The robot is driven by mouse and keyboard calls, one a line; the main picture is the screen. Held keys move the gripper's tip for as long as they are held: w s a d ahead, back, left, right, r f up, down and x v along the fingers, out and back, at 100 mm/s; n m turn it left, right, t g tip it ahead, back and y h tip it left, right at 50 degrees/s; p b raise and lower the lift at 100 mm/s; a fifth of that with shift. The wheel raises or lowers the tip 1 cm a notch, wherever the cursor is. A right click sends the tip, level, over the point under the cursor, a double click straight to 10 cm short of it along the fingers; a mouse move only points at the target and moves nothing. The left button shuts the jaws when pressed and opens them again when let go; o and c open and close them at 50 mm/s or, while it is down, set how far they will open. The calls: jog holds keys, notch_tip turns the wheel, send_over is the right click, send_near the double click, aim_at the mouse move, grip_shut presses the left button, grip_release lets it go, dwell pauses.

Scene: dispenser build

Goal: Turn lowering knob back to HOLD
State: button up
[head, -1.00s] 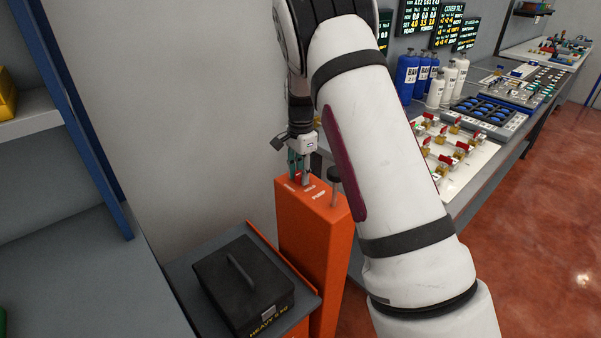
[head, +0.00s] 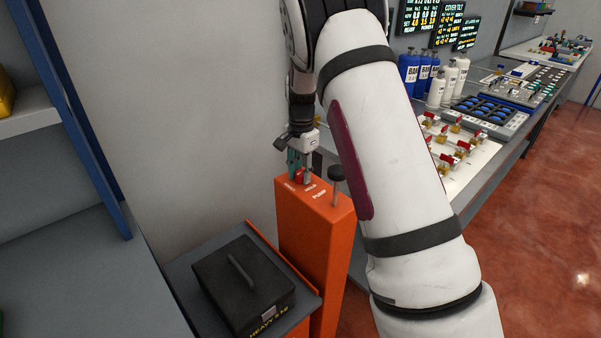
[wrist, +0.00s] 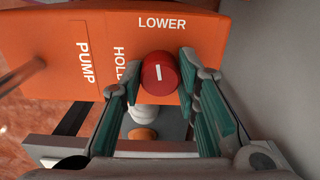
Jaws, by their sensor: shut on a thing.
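The lowering knob (wrist: 158,74) is a round red knob with a white line, on the top of the orange lift cabinet (head: 310,230). In the wrist view its line runs up and down in the picture, toward the LOWER label (wrist: 162,23). The HOLD label (wrist: 118,64) is at the knob's left. My gripper (wrist: 160,78) has one green-padded finger on each side of the knob and is shut on it. In the head view my gripper (head: 300,171) stands over the cabinet top, with the red knob (head: 299,176) between its fingers.
A black pump handle (head: 336,174) stands near the PUMP label, right of my gripper. A black heavy weight (head: 243,285) sits on the platform in front. A grey wall is close behind. The workbench (head: 478,185) with valves and bottles is at the right.

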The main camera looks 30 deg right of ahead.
jog(key=n+b, duration=0.1)
jog(key=n, duration=0.3)
jog(key=n+b, duration=0.1)
jog(key=n, duration=0.6)
jog(key=shift+n, duration=2.2)
jog(key=o, duration=1.2)
